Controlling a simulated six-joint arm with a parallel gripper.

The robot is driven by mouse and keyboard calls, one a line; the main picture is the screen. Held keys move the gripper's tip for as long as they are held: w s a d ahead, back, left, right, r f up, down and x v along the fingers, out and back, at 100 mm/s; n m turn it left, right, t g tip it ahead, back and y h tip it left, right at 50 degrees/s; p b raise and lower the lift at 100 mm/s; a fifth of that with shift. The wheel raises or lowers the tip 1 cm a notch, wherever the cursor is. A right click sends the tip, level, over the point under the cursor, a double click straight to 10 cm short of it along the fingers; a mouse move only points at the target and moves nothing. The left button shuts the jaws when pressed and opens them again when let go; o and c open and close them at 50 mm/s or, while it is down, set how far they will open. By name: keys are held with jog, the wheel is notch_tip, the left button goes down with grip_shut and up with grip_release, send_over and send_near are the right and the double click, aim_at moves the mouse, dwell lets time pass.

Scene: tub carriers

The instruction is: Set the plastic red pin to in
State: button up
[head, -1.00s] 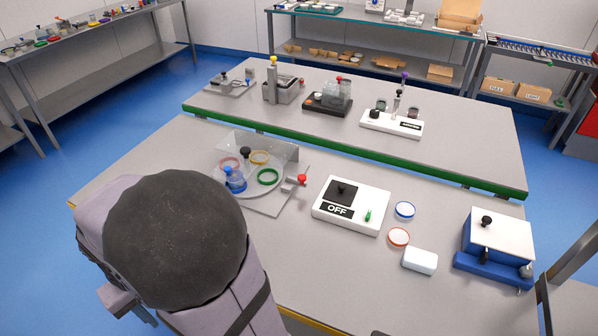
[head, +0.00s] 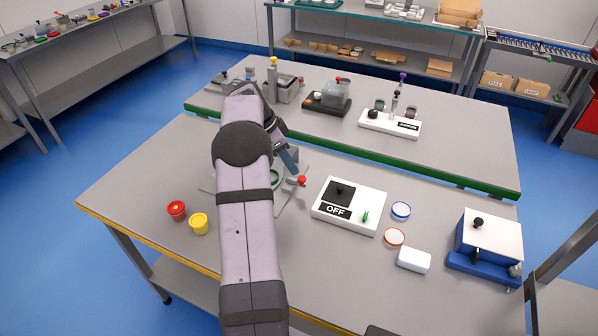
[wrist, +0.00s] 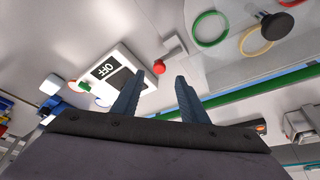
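The red pin (head: 302,180) has a round red head and sits at the right side of the clear-covered tub carrier station (head: 292,200). In the wrist view the red pin (wrist: 157,67) shows just beyond and between my fingertips, apart from them. My gripper (wrist: 159,76) is open and empty, with its two blue-grey fingers spread. In the head view my gripper (head: 290,160) is over the station, just up and left of the pin. My arm hides most of the station. Whether the pin is in or out is hard to tell.
A white box marked OFF (head: 350,206) stands right of the pin. Blue (head: 401,211) and red-rimmed (head: 394,237) lids, a white block (head: 414,259) and a blue-white box (head: 487,243) lie further right.

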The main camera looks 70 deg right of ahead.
aim_at(301, 178)
jog(key=shift+s+d+p+x, duration=0.1)
jog(key=shift+p+x, duration=0.7)
jog(key=shift+x, duration=1.1)
jog(key=shift+s+d+p+x, duration=0.15)
jog(key=shift+p+x, duration=0.6)
jog(key=shift+x, duration=1.15)
jog(key=shift+r, duration=0.1)
grip_shut()
